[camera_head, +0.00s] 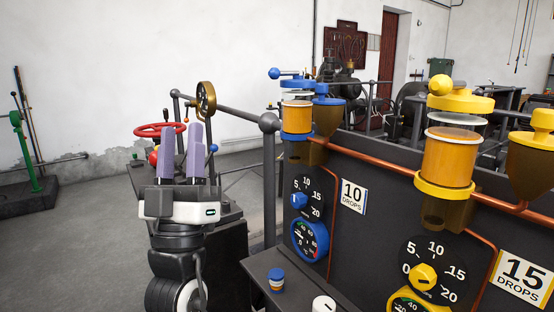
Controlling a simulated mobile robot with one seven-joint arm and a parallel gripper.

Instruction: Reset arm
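My gripper (181,135) is at the left of the middle, with its two purple fingers pointing up. There is a clear gap between the fingers, and nothing is held in it. Its white body is below the fingers, and my dark arm link runs down from it to the bottom edge. The fingers stand in front of a red handwheel (150,130) and partly hide it. I cannot tell how far apart in depth they are. The gripper is left of the dark panel (350,245) and apart from it in the picture.
The panel carries a blue-capped oiler (297,115), a yellow-capped oiler (448,155), a blue dial knob (299,199), a yellow dial knob (423,277) and copper pipes. A brass handwheel (206,100) and grey railing (235,112) stand behind the gripper. Open floor (95,245) lies left.

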